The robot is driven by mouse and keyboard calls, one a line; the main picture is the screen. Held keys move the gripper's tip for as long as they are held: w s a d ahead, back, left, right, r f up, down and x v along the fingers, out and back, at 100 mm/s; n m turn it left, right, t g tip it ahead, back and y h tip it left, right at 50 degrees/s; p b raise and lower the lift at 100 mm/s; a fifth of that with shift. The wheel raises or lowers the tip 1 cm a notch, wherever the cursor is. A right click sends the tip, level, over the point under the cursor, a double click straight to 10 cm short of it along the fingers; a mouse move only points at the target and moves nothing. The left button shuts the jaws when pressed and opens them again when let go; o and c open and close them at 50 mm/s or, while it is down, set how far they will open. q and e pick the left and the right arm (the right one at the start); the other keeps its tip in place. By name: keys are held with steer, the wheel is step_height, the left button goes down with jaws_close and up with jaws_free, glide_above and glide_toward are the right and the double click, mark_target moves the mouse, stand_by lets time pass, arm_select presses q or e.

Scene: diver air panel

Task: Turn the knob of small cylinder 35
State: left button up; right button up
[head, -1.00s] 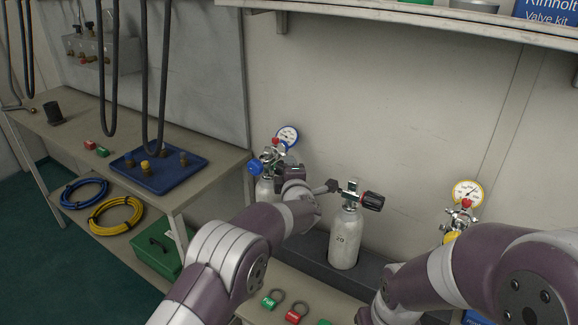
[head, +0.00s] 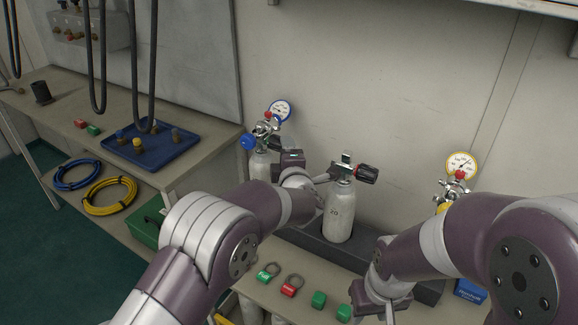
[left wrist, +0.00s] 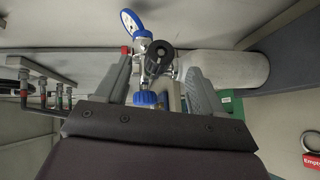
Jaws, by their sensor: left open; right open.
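Two small white cylinders stand against the wall in the head view. The left one (head: 259,165) carries a regulator with a blue-rimmed gauge (head: 280,110) and a blue knob (head: 248,142); its number is hidden. The other (head: 339,213) has a number that looks like 20 and a black-and-red knob (head: 368,174). My left gripper (head: 291,160) is beside the left cylinder's valve. In the left wrist view its open fingers (left wrist: 158,85) stand on either side of a black knob (left wrist: 159,57) and a blue knob (left wrist: 146,98). My right gripper (head: 376,306) is open and empty over the bench front.
A yellow-rimmed gauge (head: 461,165) stands at right, its cylinder mostly hidden by my right arm. Green and red tags (head: 291,286) lie on the bench front. A blue tray (head: 155,150) sits on the left bench, below hanging hoses (head: 144,60).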

arm_select(q)
steer(key=s, duration=0.4)
steer(key=s+r, duration=0.1)
steer(key=shift+s+d, duration=0.15)
steer(key=shift+s, duration=0.25)
steer(key=n+t+y+b, duration=0.1)
steer(key=n+t+b, duration=0.4)
glide_toward(278, 144)
steer(key=x, duration=0.3)
steer(key=f+x, duration=0.1)
steer(key=x, duration=0.3)
steer(key=d+x, duration=0.1)
steer(key=x, duration=0.2)
steer(key=shift+w+f, duration=0.1)
steer(key=shift+w, duration=0.5)
steer(key=shift+c, duration=0.3)
